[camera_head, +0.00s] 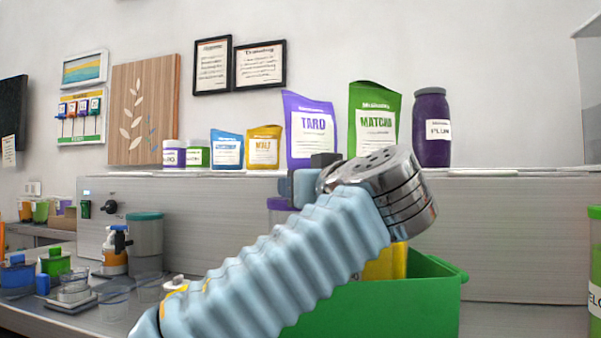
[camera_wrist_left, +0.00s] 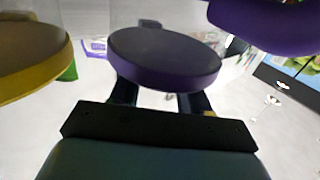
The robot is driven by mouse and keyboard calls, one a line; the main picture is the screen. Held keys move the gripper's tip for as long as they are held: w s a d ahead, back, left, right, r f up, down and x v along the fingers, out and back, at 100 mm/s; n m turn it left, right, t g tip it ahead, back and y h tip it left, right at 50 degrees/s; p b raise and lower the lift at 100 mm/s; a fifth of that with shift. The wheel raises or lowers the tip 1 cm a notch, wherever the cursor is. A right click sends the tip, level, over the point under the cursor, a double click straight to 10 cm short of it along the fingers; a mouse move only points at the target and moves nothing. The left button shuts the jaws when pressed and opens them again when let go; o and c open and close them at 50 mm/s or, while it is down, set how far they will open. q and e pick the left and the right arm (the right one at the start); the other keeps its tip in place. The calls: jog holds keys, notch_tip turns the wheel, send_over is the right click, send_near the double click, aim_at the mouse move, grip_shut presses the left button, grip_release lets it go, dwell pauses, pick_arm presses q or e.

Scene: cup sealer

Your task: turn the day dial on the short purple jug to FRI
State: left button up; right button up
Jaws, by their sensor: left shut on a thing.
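In the left wrist view a round dark purple lid or dial (camera_wrist_left: 165,58) with a flat greyish top lies at the fingers of my left gripper (camera_wrist_left: 162,97). The gripper is shut on it, one finger at each side, with the tips partly hidden under its edge. I cannot read any day letters. In the head view my left arm crosses the middle, and a purple-lidded container (camera_head: 279,204) shows just below the gripper (camera_head: 303,185). Most of that container is hidden behind the arm. My right gripper is not in view.
Close by in the wrist view are a yellow lid (camera_wrist_left: 30,55) and another purple lid (camera_wrist_left: 265,22). In the head view a green bin (camera_head: 400,305) stands behind my arm. Pouches and a plum jar (camera_head: 431,128) stand on the ledge. Clear cups (camera_head: 113,298) are at lower left.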

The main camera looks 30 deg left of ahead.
pick_arm(q)
jog(key=shift+w+d+n+g+y+p, duration=0.1)
jog(key=shift+w+n+g+y+p, duration=0.05)
jog(key=shift+n+g+y+p, duration=0.9)
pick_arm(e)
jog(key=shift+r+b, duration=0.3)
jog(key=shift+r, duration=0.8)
pick_arm(q)
jog(key=shift+g, duration=0.55)
jog(key=o, duration=1)
jog(key=shift+o, duration=0.2)
jog(key=b+v, duration=0.1)
jog(key=v, duration=1.2)
jog(key=shift+d, duration=0.35)
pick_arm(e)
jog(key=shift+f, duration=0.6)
